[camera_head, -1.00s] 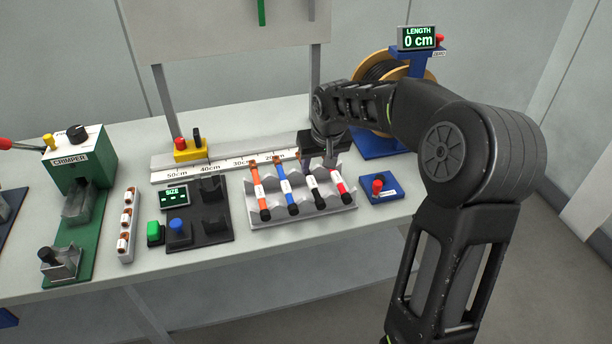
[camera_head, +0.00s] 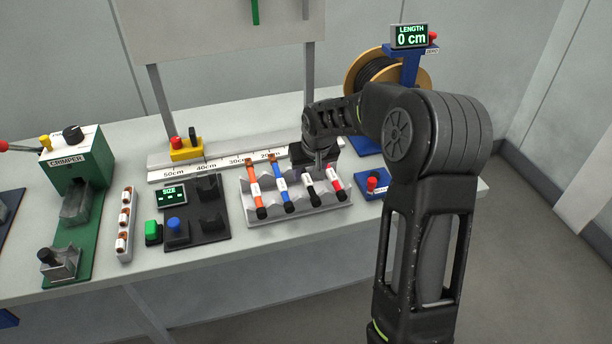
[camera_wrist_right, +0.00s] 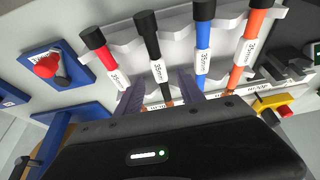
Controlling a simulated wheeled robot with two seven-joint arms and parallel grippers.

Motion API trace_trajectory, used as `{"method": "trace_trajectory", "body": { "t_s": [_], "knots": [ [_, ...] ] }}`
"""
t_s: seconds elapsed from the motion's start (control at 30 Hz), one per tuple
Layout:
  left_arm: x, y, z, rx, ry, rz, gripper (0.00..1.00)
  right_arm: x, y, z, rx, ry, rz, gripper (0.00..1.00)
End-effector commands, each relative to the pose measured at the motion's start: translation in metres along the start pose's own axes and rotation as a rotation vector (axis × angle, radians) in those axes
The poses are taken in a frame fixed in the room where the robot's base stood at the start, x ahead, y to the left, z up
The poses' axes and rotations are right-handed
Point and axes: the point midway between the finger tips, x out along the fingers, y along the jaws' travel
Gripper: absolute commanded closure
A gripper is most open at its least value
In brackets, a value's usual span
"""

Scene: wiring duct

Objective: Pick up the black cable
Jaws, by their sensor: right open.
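The black cable (camera_head: 312,190) lies in the light grey notched rack (camera_head: 300,218), between the blue cable (camera_head: 281,188) and the red cable (camera_head: 334,180). It has a black end cap and a white label. My right gripper (camera_head: 319,168) is over the far part of the rack, by the black cable. In the right wrist view its open fingers (camera_wrist_right: 160,93) point at the black cable (camera_wrist_right: 151,42), which appears between them, apart from both as far as I can tell. The cable's far end is hidden by the gripper. My left gripper is out of view.
The orange cable (camera_head: 255,190) lies at the rack's left. A blue base with a red button (camera_head: 372,184) stands right of the rack, a cable spool (camera_head: 372,72) behind. A black size station (camera_head: 205,225) and green crimper (camera_head: 80,180) stand left.

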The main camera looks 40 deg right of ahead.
Motion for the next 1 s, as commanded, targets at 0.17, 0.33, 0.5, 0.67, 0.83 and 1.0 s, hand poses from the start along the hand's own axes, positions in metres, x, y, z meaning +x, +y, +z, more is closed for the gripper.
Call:
{"method": "trace_trajectory", "body": {
  "t_s": [0.17,0.33,0.5,0.67,0.83,1.0],
  "knots": [
    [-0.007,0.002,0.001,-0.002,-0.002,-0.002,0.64,0.021,-0.001,0.0,0.001,-0.001,0.0,0.55],
    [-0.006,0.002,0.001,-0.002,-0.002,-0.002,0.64,0.025,-0.001,-0.001,0.001,0.001,-0.001,0.55],
    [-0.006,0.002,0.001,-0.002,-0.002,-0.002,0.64,0.025,-0.001,0.0,0.0,0.001,-0.001,0.55],
    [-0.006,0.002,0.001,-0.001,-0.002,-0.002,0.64,0.024,-0.001,0.0,0.0,0.001,-0.001,0.55],
    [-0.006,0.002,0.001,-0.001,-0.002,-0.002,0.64,0.024,-0.001,0.0,0.0,0.001,-0.001,0.57],
    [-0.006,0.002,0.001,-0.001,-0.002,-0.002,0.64,0.024,-0.001,0.0,0.0,0.001,-0.001,0.71]
  ]
}}
